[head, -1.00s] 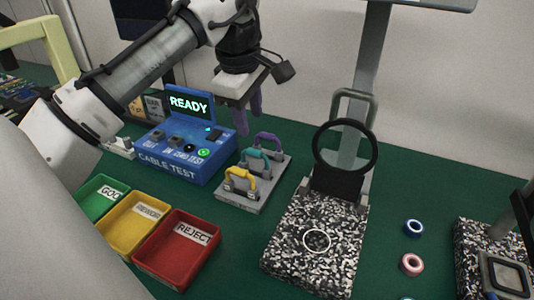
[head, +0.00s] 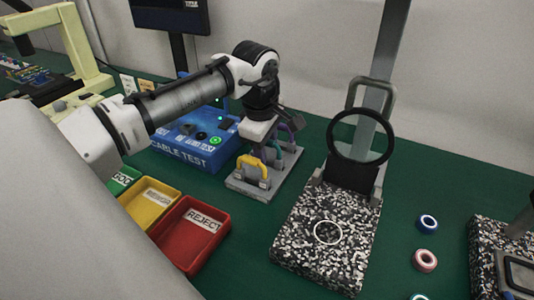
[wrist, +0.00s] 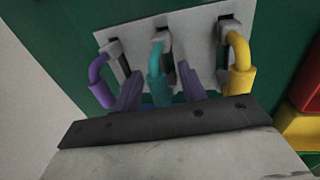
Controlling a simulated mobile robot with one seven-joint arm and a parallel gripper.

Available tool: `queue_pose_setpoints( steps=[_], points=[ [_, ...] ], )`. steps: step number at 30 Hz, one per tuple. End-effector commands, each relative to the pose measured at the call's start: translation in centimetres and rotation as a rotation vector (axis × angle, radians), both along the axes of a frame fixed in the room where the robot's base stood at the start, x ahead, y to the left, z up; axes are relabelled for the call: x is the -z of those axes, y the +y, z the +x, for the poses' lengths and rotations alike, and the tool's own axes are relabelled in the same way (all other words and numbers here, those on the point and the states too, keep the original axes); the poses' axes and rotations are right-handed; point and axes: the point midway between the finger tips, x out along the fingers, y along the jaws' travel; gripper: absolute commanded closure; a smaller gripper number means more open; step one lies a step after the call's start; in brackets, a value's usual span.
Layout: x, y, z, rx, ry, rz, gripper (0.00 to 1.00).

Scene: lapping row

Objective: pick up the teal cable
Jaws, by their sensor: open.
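The teal cable (wrist: 156,72) stands as a short loop in the middle of a grey holder (wrist: 189,22), between a purple cable (wrist: 98,78) and a yellow cable (wrist: 239,66) in the wrist view. My gripper (wrist: 159,85) is open, its two purple fingers on either side of the teal cable; I cannot tell whether they touch it. In the head view my gripper (head: 266,146) is over the holder, and the wrist largely hides the teal cable. The yellow cable (head: 252,168) shows at the front of the holder, and the purple cable (head: 287,130) shows partly behind.
A blue cable test box (head: 190,148) stands left of the holder. Green, yellow and red (head: 195,240) bins lie in front left. A speckled stone base (head: 320,247) with a round magnifier (head: 359,114) stands to the right. Tape rolls (head: 425,260) lie farther right.

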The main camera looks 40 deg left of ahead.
Motion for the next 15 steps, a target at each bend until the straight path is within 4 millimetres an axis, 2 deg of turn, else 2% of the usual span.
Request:
queue_pose_setpoints(
  steps=[8,15],
  points=[
    [0.4,0.0,0.08,0.0,0.0,0.0,0.59],
    [0.38,0.01,0.08,0.0,0.0,0.0,0.89]
  ],
)
